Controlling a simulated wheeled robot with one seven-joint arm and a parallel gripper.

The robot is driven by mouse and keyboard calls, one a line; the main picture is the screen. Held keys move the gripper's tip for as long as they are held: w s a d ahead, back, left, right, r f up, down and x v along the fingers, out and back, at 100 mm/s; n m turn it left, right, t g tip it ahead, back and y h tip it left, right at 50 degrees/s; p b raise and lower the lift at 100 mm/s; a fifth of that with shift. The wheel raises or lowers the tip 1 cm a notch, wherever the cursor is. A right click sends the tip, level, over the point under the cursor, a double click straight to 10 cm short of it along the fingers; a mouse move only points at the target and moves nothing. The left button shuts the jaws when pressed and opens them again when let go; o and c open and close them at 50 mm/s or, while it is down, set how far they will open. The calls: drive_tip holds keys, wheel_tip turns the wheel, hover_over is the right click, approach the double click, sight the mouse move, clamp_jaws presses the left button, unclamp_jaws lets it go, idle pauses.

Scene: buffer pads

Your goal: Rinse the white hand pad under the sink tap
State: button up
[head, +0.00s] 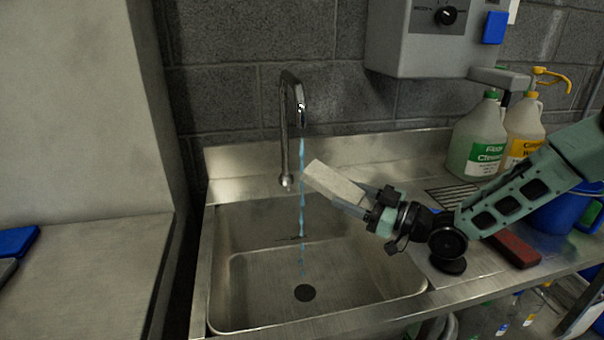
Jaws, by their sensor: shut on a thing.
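The white hand pad (333,182) is a pale flat block, held tilted above the right side of the sink basin (250,278). My gripper (352,202) is shut on its lower right end. The chrome tap (291,95) stands at the back of the sink. Part of the pad is hidden by my gripper fingers.
A green-label bottle (478,138) and a yellow-label bottle (524,130) stand on the right of the counter. A red block (517,249) and a blue bucket (556,217) are near my arm. A grey wall box (425,45) hangs above. A blue pad (17,241) lies on the left surface.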

drive_tip(key=r+v, duration=0.1)
drive_tip(key=v, duration=0.7)
drive_tip(key=shift+s+d, duration=0.15)
drive_tip(key=shift+d, duration=0.25)
